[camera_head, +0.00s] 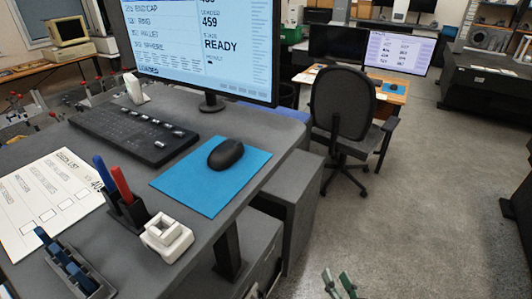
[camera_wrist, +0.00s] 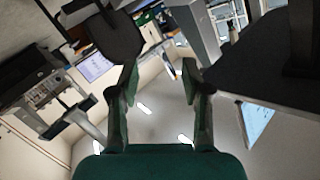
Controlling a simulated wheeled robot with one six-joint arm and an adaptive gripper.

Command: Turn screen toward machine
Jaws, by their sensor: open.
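The large near screen (camera_head: 200,45) stands upright on a dark stand at the back of the grey desk (camera_head: 225,200), its lit face toward my body camera, with "READY" on it. Its top is cut off by the picture edge. A second, smaller screen (camera_head: 400,52) is lit on a desk farther back; a small lit screen also shows in the wrist view (camera_wrist: 95,66). My gripper (camera_head: 340,285) is low, right of the near desk, apart from both screens. In the wrist view my gripper's fingers (camera_wrist: 159,72) are apart with nothing between them.
A keyboard (camera_head: 133,135), a mouse (camera_head: 226,153) on a blue mat (camera_head: 190,188), a pen holder (camera_head: 128,210) and a checklist (camera_head: 48,203) lie on the desk. An office chair (camera_head: 345,110) stands behind it. Dark machinery (camera_head: 490,85) is at back right. The right floor (camera_head: 430,200) is clear.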

